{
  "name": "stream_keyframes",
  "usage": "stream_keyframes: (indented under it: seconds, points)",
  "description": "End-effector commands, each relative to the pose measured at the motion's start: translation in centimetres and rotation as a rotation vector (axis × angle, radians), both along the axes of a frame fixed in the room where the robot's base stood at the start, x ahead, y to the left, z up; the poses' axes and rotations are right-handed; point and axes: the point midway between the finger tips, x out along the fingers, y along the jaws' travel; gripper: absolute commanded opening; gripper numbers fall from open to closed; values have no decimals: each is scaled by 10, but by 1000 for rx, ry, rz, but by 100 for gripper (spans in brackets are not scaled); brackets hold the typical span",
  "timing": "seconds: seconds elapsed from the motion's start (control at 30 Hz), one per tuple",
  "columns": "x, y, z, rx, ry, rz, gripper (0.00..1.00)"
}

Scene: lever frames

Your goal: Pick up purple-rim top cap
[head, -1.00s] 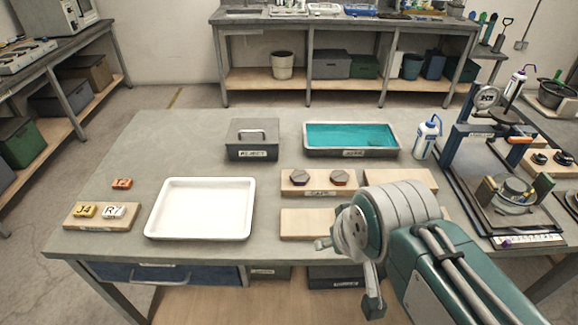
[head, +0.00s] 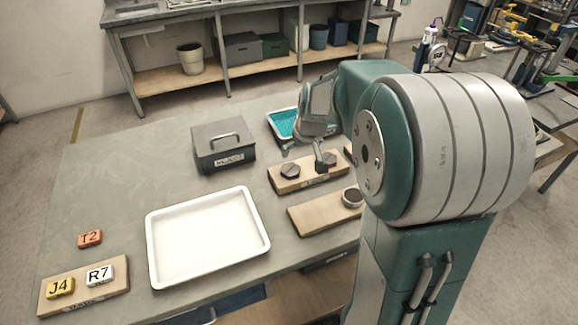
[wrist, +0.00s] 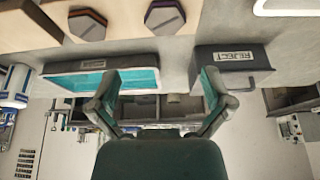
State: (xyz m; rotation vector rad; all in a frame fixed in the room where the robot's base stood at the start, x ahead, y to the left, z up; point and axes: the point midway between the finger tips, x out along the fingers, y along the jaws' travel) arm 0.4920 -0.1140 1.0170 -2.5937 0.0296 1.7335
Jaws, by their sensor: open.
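Two dark hexagonal caps sit on a labelled wooden block (head: 300,178). The left cap (head: 290,171) and the right cap (head: 329,160) show in the head view. In the wrist view, upside down, one cap (wrist: 87,25) is at upper left and the other (wrist: 165,18) at upper middle, with a thin coloured rim band. My gripper (head: 304,157) is open and empty above the back of this block. In the wrist view its fingers (wrist: 159,80) are spread apart, with the caps beyond them.
A grey reject box (head: 223,148), a teal-lined tray (head: 283,122) and a white tray (head: 207,238) stand nearby. A front wooden block (head: 318,217) holds a dark round piece (head: 352,197). Lettered tiles (head: 80,280) lie at left. My arm hides the right side.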

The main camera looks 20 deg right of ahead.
Motion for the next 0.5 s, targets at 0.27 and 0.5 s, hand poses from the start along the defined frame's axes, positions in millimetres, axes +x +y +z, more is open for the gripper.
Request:
stream_keyframes:
  seconds: [0.27, 0.5]
  points:
    - [15, 4, -35, -5, 5, 2, 100]
    - [25, 1, -57, -3, 2, 1, 100]
